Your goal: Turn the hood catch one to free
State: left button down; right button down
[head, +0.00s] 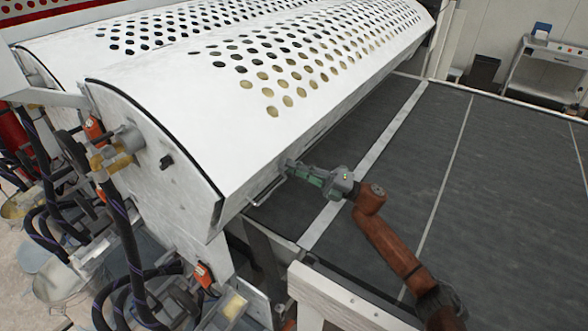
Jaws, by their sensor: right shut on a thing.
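The white perforated hood (180,110) slopes down to a straight lower edge above the dark conveyor bed. My right gripper (291,167) reaches in from the right and is shut at this lower edge, on what appears to be hood catch one. The fingers cover the catch, so its shape and angle cannot be made out. A thin bent handle (265,192) sticks out from the hood edge just left of and below the gripper. My left gripper is not in view.
The dark conveyor bed (470,165) with pale cross strips lies open to the right. A white frame post (335,298) stands at the front, near my right arm. Black hoses (130,255) and buckets (60,280) crowd the lower left. A grey cart (548,70) stands at the back right.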

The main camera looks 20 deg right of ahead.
jog(key=shift+w+m+y, duration=0.1)
jog(key=shift+m+y, duration=0.2)
jog(key=shift+m, duration=0.1)
dwell(0.3)
jog(key=c, duration=2)
grip_release()
jog(key=v, duration=1.2)
